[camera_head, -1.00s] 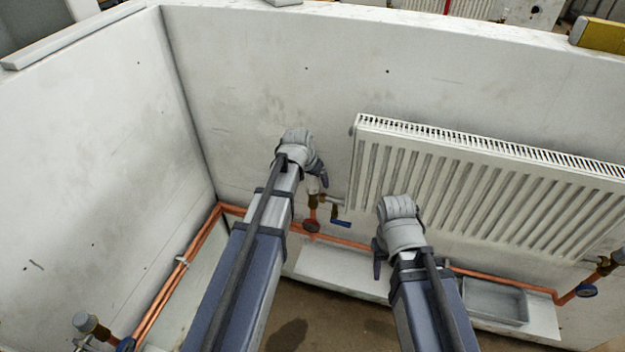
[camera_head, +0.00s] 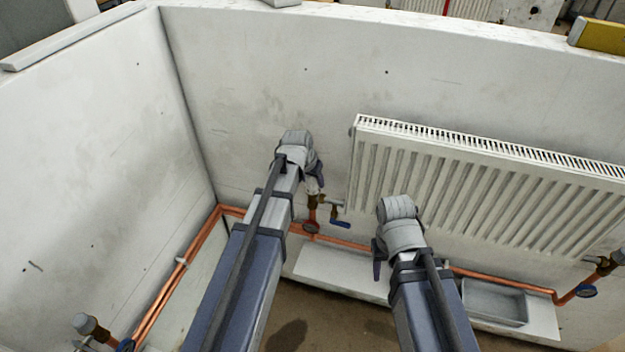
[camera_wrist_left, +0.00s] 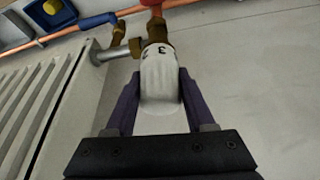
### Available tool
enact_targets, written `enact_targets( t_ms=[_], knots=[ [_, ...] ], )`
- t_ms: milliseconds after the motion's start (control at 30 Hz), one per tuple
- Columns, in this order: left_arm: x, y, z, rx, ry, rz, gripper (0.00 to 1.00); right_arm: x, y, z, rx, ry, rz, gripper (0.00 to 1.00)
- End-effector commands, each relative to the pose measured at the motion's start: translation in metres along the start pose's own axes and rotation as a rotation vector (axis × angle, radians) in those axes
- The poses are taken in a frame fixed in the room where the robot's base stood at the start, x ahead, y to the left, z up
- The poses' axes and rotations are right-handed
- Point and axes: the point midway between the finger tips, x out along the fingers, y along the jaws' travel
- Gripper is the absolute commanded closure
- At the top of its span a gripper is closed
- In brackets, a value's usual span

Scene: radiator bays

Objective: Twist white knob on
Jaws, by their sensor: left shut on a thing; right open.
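The white knob (camera_wrist_left: 160,80) shows in the left wrist view with a dark "3" on it, seated at the brass valve body (camera_wrist_left: 155,28). My left gripper (camera_wrist_left: 157,90) is shut on the knob, one purple finger on each side. In the head view my left gripper (camera_head: 318,180) is at the valve left of the radiator (camera_head: 480,190); my own wrist hides most of the knob there. My right gripper (camera_head: 378,262) is open, low in front of the radiator, and its fingers are partly hidden by its wrist.
Copper pipes (camera_head: 345,243) run along the wall's foot and up to the valve. The wall above the left arm is clear.

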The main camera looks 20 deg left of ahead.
Motion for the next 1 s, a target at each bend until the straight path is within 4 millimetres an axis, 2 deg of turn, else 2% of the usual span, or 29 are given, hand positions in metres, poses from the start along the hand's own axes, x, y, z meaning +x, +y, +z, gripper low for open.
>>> enact_targets(
  t_ms=[533,1000],
  knots=[
    [0.0033,0.0001,0.0024,0.021,-0.005,0.010,1.00,0.0035,-0.0003,-0.0002,0.000,0.000,0.000,0.50],
    [0.0040,-0.0005,0.0005,0.536,-0.004,0.227,1.00,0.0036,-0.0003,-0.0002,0.000,0.000,0.000,0.50]
  ],
)
